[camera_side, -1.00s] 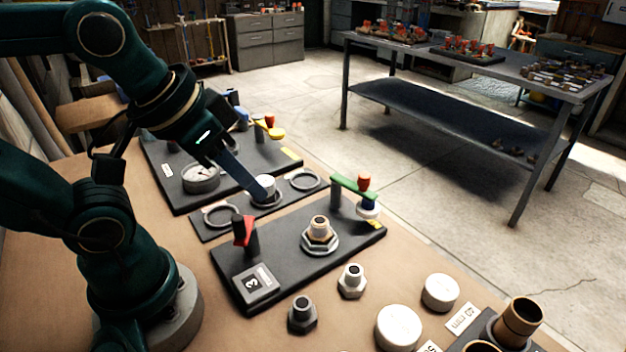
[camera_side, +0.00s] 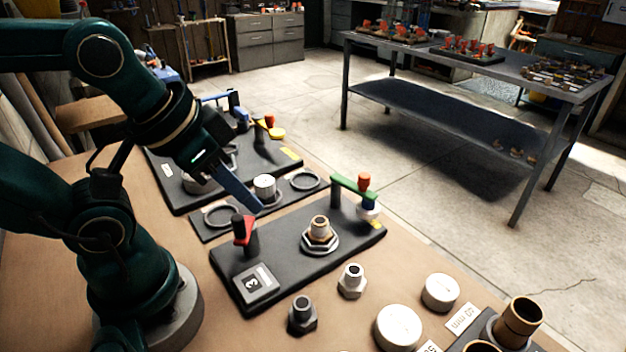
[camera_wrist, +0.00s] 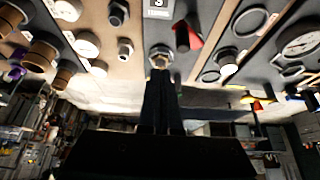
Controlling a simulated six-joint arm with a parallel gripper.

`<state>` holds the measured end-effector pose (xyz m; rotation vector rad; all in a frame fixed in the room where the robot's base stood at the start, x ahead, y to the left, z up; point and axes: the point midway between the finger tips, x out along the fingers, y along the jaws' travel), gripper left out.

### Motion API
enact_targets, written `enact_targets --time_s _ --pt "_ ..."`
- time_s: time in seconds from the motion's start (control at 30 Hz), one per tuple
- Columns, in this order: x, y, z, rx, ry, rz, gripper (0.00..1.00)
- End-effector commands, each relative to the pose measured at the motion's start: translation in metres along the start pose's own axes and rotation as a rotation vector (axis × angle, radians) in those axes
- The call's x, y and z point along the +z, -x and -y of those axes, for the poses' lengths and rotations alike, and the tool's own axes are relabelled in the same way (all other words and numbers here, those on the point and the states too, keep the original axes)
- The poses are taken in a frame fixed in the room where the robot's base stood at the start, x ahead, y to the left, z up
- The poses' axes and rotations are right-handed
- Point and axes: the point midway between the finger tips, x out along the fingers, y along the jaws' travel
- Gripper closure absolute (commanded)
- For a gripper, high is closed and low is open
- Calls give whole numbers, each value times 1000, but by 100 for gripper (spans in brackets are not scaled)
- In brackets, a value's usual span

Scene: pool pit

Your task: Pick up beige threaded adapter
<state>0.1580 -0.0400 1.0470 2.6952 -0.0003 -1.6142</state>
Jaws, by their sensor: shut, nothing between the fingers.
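The beige threaded adapter (camera_side: 351,281), a small hex-based fitting with a pale threaded neck, stands upright on the tan bench in front of the black number 3 board. It also shows in the wrist view (camera_wrist: 125,48), left of my fingers. A darker grey adapter (camera_side: 302,314) stands to its left in the side view. My gripper (camera_side: 258,208) is shut and empty. It hangs at the board's back edge, up and to the left of the beige adapter and clearly apart from it. In the wrist view, the fingers (camera_wrist: 161,80) point toward the brass-topped fitting (camera_wrist: 160,56).
The black board (camera_side: 290,277) carries a red handle (camera_side: 243,230), a green lever (camera_side: 352,187) and a brass-topped hex fitting (camera_side: 319,236). White caps (camera_side: 398,327) and copper tubes (camera_side: 519,322) stand at front right. A ringed tray (camera_side: 220,216) holds a white cylinder (camera_side: 265,187).

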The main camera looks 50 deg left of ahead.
Motion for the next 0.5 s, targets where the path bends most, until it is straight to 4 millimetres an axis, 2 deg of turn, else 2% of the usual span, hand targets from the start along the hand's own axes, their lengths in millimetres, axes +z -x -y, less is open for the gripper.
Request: enact_targets --time_s 0.2,0.23,0.3,0.4,0.5 --pt "0 0 0 0 0 0 100" --pt "0 0 0 0 0 0 92" --pt "0 0 0 0 0 0 66" --pt "0 0 0 0 0 0 32" --pt "0 0 0 0 0 0 32"
